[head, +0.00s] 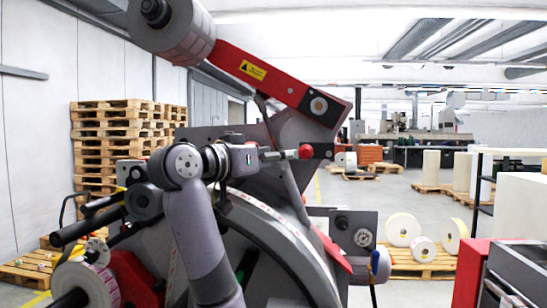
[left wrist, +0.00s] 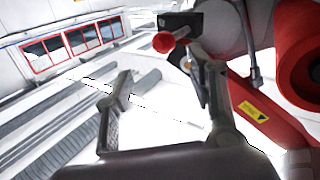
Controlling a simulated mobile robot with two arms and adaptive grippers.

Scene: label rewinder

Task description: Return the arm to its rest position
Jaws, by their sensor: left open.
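My left arm rises from the bottom of the head view and bends right at the elbow. Its gripper (head: 268,156) is in front of the label rewinder (head: 265,225), beside a red knob (head: 305,151); its fingers are too small to read clearly there. In the left wrist view the gripper (left wrist: 157,72) has its two fingers apart with nothing held between them. The red knob (left wrist: 163,42) shows beyond the fingertips, closer to the right finger. Whether any finger touches it cannot be told. My right gripper is in neither view.
The rewinder's red arm (head: 265,75) slants above my wrist and carries a label roll (head: 180,32). It also fills the right of the wrist view (left wrist: 265,110). Another roll (head: 92,287) is low left. Stacked pallets (head: 115,140) stand behind.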

